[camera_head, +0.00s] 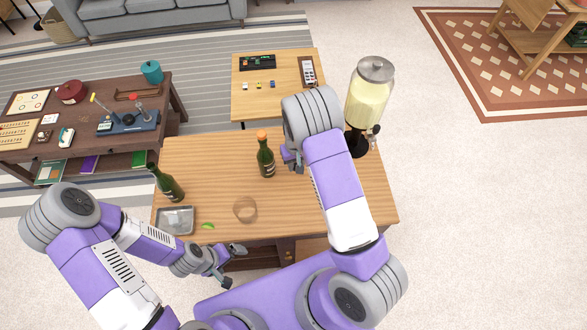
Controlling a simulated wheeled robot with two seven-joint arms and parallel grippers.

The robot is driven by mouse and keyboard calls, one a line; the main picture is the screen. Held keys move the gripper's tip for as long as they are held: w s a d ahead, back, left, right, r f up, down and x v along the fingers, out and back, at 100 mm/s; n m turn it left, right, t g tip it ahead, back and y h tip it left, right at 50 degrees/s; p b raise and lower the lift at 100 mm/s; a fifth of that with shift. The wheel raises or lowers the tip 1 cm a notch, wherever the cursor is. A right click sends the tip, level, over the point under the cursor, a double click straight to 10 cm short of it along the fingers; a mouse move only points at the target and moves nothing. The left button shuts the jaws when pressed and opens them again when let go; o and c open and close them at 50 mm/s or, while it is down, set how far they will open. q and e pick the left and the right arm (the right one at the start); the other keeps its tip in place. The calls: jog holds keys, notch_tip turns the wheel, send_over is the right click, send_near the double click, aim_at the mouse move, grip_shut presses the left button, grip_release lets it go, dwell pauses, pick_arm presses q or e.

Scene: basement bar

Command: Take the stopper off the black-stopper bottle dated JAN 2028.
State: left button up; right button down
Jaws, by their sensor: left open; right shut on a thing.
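A green bottle (170,187) with a dark top stands at the left of the wooden table (205,150); I cannot tell whether the top is a stopper. A second green bottle (266,163) with an orange stopper (262,135) stands near the table's middle. Their labels are too small to read. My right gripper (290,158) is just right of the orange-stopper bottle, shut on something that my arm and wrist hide. My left gripper (234,266) is open and empty at the table's front edge, below the tray.
A grey tray (160,227), a green leaf-like piece (207,226) and a ring-shaped mark (245,209) are at the table's front. A drink dispenser (368,95) stands at the right behind my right arm. The table's middle left is clear.

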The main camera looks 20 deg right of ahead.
notch_tip(320, 180, down, 3)
jog(key=shift+s+f, duration=0.1)
jog(key=shift+f, duration=0.3)
jog(key=shift+f, duration=0.15)
jog(key=c, duration=0.8)
grip_release()
jog(key=shift+c, duration=0.2)
